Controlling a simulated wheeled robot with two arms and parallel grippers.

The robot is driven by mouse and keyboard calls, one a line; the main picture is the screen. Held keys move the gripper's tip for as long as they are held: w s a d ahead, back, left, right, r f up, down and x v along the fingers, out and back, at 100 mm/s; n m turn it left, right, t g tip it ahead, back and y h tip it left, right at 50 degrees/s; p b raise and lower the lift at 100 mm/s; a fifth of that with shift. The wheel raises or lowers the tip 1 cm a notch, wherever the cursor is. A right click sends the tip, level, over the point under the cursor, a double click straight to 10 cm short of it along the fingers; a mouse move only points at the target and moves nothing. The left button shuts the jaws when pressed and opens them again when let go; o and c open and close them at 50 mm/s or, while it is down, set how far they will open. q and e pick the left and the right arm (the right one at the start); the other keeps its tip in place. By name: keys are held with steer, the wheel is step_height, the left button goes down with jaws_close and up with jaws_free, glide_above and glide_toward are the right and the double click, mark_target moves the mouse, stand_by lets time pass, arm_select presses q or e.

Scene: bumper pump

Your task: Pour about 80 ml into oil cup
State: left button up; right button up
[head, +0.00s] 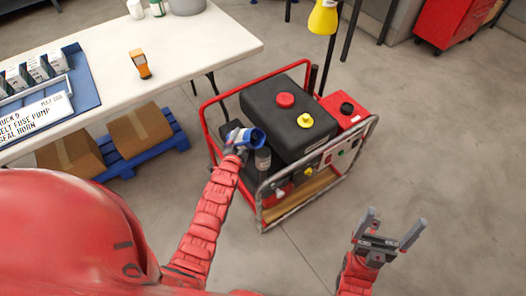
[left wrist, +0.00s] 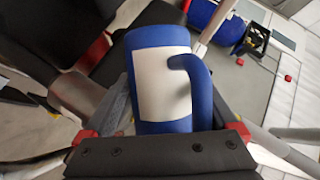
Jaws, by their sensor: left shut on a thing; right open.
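A blue jug (head: 252,138) with a white label is in my left gripper (head: 236,142), at the left side of the red-framed machine. In the left wrist view the jug (left wrist: 160,45) fills the middle, with its blue handle in front of the label. My left gripper (left wrist: 165,135) is shut on it. In the head view the jug looks tilted, its open end toward the machine. A small greyish cup (head: 263,159), likely the oil cup, sits just below the jug's mouth in the picture. Its contents and any liquid flow cannot be told. My right gripper (head: 393,222) is open and empty.
The machine has a black tank (head: 290,115) with a red cap (head: 285,100) and a yellow cap (head: 305,120). Its frame bars (head: 319,170) surround it. A white table (head: 190,60) stands at the left, with boxes (head: 140,127) on a blue pallet below. Floor around my right gripper is clear.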

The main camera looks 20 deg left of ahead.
arm_select(q)
steer(key=shift+f+m+b, duration=0.15)
steer(key=shift+m+b, duration=0.25)
steer(key=shift+b, duration=0.3)
steer(key=shift+y, duration=0.3)
steer(key=shift+d+r+m, duration=0.1)
steer(key=shift+r+m, duration=0.1)
steer(key=shift+m, duration=0.1)
steer(key=shift+r+m+t+y+b, duration=0.45)
steer(key=shift+r+m+b, duration=0.25)
steer(key=shift+b, duration=0.85)
steer(key=shift+r+m+b, duration=0.3)
steer(key=shift+m+b, duration=0.1)
steer(key=shift+b, duration=0.7)
stand_by(0.4)
steer(key=shift+d+f+t+y+b, duration=0.1)
steer(key=shift+t+y+b, duration=0.15)
steer(key=shift+b, duration=0.5)
